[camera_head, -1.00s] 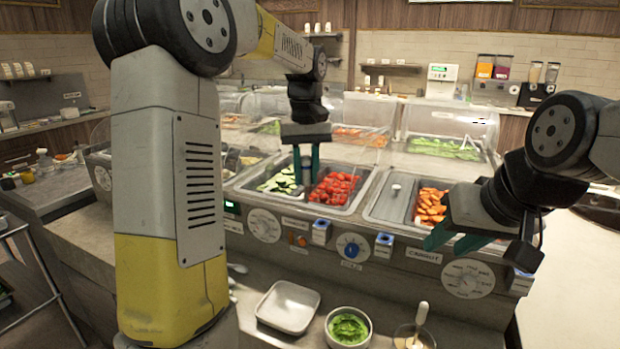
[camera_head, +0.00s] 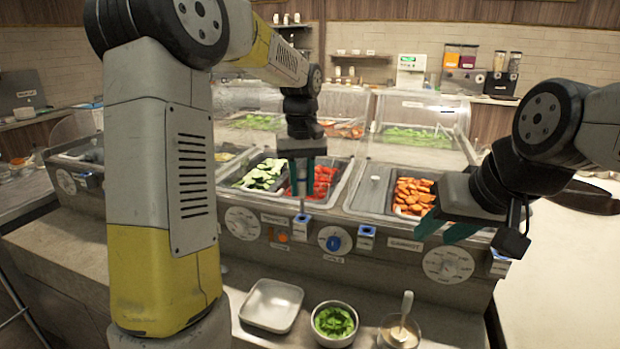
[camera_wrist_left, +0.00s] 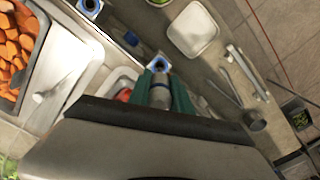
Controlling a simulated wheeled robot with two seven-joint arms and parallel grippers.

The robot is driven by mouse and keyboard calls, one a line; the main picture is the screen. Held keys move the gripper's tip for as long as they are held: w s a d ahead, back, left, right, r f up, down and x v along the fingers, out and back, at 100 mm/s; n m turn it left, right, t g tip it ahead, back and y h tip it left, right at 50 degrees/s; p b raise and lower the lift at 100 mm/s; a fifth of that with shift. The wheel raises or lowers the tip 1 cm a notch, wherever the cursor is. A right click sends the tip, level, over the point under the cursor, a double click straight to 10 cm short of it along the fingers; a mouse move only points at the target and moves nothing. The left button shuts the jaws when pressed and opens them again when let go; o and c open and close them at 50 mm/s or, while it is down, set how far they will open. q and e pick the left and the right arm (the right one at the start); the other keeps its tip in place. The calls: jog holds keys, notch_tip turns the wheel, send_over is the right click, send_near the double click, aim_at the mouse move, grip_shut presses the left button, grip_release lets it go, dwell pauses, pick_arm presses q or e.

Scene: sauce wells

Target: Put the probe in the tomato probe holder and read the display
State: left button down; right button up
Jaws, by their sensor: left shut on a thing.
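My left gripper (camera_head: 302,190) is shut on the probe, a slim grey rod (camera_head: 302,206) pointing down between its teal fingers. In the left wrist view the probe's grey body (camera_wrist_left: 160,92) sits between the fingers. Just below is a small blue-and-white holder (camera_head: 300,221), beside the tomato pan (camera_head: 322,182); it also shows past the fingers in the wrist view (camera_wrist_left: 157,63). I cannot tell whether the probe's tip is inside it. My right gripper (camera_head: 447,230) is open and empty in front of the carrot pan (camera_head: 412,195). No readable probe display shows.
Similar holders stand to the right (camera_head: 366,237) and at far right (camera_head: 499,263). Round dials (camera_head: 242,223) line the counter front. A white tray (camera_head: 272,306), a bowl of greens (camera_head: 334,322) and a sauce bowl (camera_head: 398,333) stand on the lower ledge.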

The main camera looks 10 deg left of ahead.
pick_arm(q)
jog(key=shift+f, duration=3.05)
dwell(1.0)
jog(key=shift+r, duration=0.1)
dwell(2.8)
jog(key=shift+r, duration=3.7)
